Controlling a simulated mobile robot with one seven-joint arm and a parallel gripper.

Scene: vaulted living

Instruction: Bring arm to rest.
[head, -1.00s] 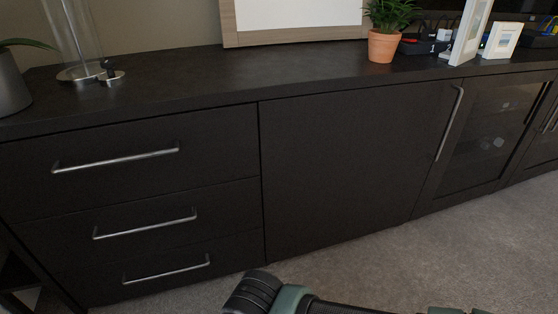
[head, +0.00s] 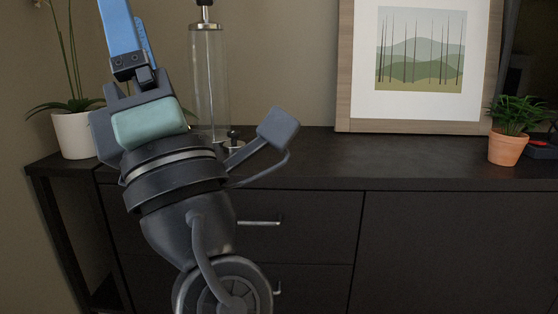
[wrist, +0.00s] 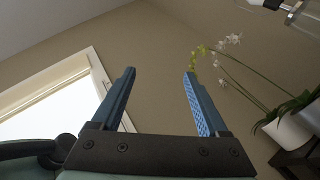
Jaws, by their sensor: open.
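My gripper (wrist: 159,74) is open in the wrist view, with two blue fingers apart and nothing between them. In the head view my gripper (head: 126,35) points up at the upper left, and its fingertips are cut off by the top edge. My arm stands in front of the left part of the dark cabinet (head: 300,185) and hides part of its drawers. The gripper touches nothing that I can see.
A white orchid pot (head: 75,135) stands left of my arm and a glass cylinder (head: 209,85) just behind it. A framed picture (head: 420,125) leans on the wall. A potted plant (head: 507,148) stands at right. The cabinet top between is clear.

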